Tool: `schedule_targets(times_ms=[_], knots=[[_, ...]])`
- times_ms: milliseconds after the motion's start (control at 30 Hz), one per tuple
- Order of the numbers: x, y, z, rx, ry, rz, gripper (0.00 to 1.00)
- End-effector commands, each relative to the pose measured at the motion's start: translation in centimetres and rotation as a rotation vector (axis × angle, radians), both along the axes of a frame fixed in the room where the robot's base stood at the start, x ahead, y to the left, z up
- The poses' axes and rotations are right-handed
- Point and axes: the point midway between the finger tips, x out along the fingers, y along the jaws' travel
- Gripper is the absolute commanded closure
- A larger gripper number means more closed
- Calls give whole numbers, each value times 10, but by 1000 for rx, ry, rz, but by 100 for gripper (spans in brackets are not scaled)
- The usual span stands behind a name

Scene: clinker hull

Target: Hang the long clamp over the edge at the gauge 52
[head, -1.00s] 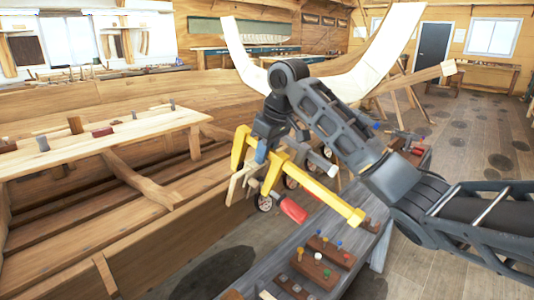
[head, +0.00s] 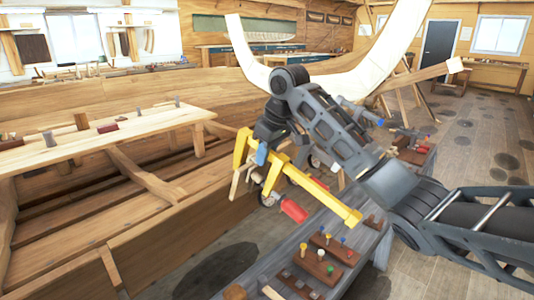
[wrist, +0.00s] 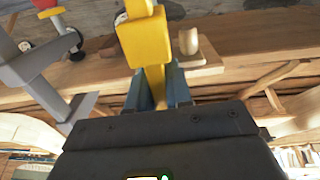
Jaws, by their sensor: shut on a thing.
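The long yellow clamp (head: 318,192) is held by my gripper (head: 262,156), beside the upper edge of the wooden hull (head: 165,235). Its long bar slopes down to the right, and a red handle (head: 293,210) shows below it. In the wrist view the yellow clamp (wrist: 146,42) sits between the two blue fingertips (wrist: 155,92). I cannot tell whether the clamp touches the edge.
A grey bench (head: 255,270) with pegged wooden blocks (head: 318,262) stands below and right of the clamp. A plank bench (head: 110,140) with small tools lies across the hull at left. A tall pale curved timber (head: 385,55) rises behind my arm. Open floor (head: 480,200) lies at right.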

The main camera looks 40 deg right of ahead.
Motion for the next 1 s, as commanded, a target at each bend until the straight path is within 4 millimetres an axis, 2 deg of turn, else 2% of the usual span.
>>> schedule_targets(times_ms=[33,167,1000], knots=[[2,3,-20,4,16,-3,100],[1,3,-19,4,16,-3,100],[-16,2,36,6,14,-3,100]])
